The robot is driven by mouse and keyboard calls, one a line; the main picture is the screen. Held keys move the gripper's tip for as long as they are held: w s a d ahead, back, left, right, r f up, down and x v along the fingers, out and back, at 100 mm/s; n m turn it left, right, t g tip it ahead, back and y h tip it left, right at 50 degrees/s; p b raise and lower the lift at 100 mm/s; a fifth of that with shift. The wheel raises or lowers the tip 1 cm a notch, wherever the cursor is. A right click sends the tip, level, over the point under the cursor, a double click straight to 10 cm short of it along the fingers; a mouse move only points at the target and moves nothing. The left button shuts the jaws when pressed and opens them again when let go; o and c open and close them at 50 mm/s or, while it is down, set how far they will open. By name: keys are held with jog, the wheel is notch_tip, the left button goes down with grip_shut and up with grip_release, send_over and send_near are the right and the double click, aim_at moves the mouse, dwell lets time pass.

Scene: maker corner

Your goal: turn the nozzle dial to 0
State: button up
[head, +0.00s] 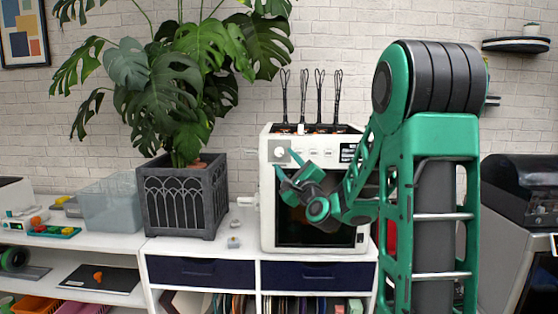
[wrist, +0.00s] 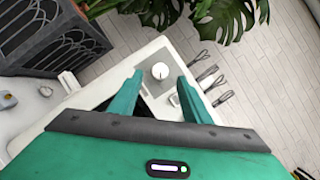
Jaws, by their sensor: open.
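The nozzle dial (head: 280,153) is a round pale knob at the upper left of the white machine's (head: 268,220) front. In the wrist view the dial (wrist: 160,71) shows between my two fingertips, with a small dark mark on its face. My gripper (head: 284,177) is open and empty, just in front of and a little below the dial in the head view. In the wrist view its green fingers (wrist: 157,88) stand on either side of the dial, seemingly apart from it. The numbers around the dial are too small to read.
A potted plant (head: 185,205) stands left of the machine on the white cabinet (head: 190,246), its leaves reaching near the machine's top. Several whisk-like black tools (head: 320,95) stand up from the machine's top. Small buttons and a dark display (head: 348,152) lie right of the dial.

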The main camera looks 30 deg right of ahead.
aim_at(279, 153)
jog(key=shift+x, duration=2.3)
jog(key=shift+f, duration=0.1)
jog(key=c, duration=1)
